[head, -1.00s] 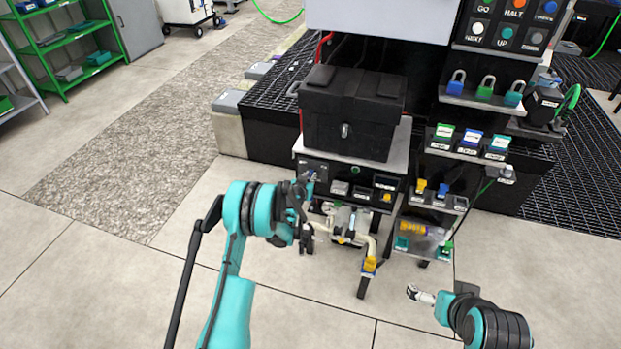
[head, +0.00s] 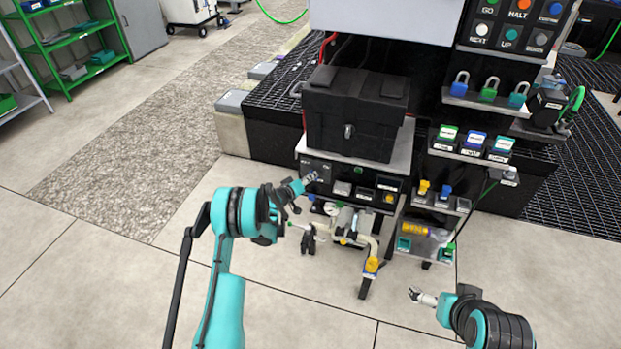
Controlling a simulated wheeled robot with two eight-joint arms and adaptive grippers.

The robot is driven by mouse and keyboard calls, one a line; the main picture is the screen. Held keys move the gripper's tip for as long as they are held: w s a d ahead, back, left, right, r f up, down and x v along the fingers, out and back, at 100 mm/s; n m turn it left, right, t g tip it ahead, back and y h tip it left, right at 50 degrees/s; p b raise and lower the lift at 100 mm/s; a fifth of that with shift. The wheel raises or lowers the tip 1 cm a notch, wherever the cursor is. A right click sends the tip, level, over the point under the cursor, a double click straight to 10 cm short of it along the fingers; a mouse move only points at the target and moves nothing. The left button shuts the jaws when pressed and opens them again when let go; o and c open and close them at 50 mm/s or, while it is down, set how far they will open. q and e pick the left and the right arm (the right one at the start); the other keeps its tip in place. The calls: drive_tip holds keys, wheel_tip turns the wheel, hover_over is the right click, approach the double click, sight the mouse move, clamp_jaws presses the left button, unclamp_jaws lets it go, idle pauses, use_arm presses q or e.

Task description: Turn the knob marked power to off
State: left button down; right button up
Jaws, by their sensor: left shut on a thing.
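The control panel (head: 339,168) is a dark strip on the front of the cart, below the black case. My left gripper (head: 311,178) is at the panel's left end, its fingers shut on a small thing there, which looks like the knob. The fingers cover most of that knob, and its marking and pointer are too small to read. My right gripper (head: 421,297) is low at the right, over bare floor and away from the panel. Its fingertips are too small to tell whether they are apart.
A black case (head: 354,115) sits on top of the cart. Below the panel are pale pipes (head: 371,250) and a gauge. Shelves at the right hold padlocks (head: 489,88), coloured blocks (head: 473,141) and a yellow cylinder (head: 414,230).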

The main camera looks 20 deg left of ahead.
use_arm(q)
drive_tip(key=shift+n, duration=0.3)
idle(0.4)
drive_tip(key=c, duration=1.5)
unclamp_jaws()
drive_tip(key=shift+f, duration=0.1)
drive_tip(key=shift+c, duration=0.2)
drive_tip(key=shift+s, duration=0.1)
drive_tip(key=v, duration=1.2)
drive_tip(key=shift+f, duration=0.1)
